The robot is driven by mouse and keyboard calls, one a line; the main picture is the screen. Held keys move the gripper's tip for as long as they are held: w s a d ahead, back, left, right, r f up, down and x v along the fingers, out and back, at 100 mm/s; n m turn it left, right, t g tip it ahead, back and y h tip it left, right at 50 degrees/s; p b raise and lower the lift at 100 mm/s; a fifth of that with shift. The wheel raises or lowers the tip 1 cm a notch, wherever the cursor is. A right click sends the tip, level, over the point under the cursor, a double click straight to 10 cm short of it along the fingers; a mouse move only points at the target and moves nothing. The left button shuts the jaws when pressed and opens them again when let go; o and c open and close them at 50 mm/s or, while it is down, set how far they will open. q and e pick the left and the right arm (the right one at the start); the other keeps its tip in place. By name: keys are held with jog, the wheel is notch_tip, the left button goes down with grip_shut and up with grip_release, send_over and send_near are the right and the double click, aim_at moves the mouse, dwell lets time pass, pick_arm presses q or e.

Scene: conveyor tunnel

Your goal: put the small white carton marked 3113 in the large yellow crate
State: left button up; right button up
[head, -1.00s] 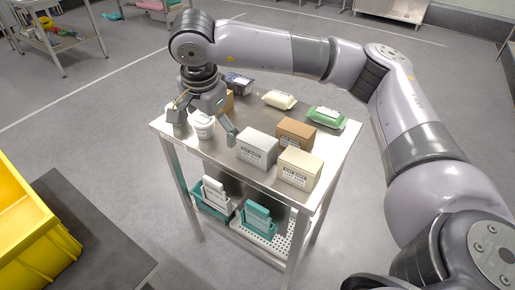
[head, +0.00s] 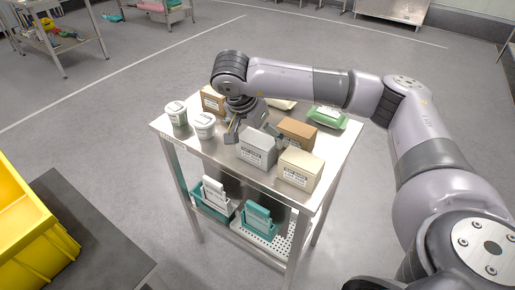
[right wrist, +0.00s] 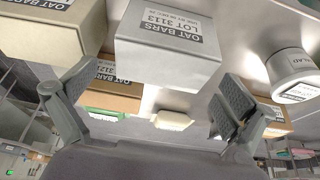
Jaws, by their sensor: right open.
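The small white carton (head: 257,149), marked OAT BARS LOT 3113, stands on the metal table at its near middle. It also shows in the right wrist view (right wrist: 168,60), ahead of and between the spread fingers. My right gripper (head: 257,137) is open and empty, just behind the carton's far side, with one finger to its left. I cannot tell whether the fingers touch it. The large yellow crate (head: 33,232) is at the lower left, partly cut off; its inside shows little. My left gripper is not in view.
A cream carton (head: 300,170) and a brown carton (head: 296,133) stand close right of the white one. White tubs (head: 204,126), another brown carton (head: 212,101) and a green pack (head: 327,117) share the tabletop (head: 217,154). Open floor separates table and crate.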

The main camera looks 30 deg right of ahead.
aim_at(258, 139)
jog(key=shift+p+x, duration=0.45)
jog(key=shift+x, duration=2.35)
jog(key=shift+a, duration=0.2)
jog(key=c, duration=1.2)
jog(key=shift+c, duration=0.8)
jog(key=shift+r, duration=0.15)
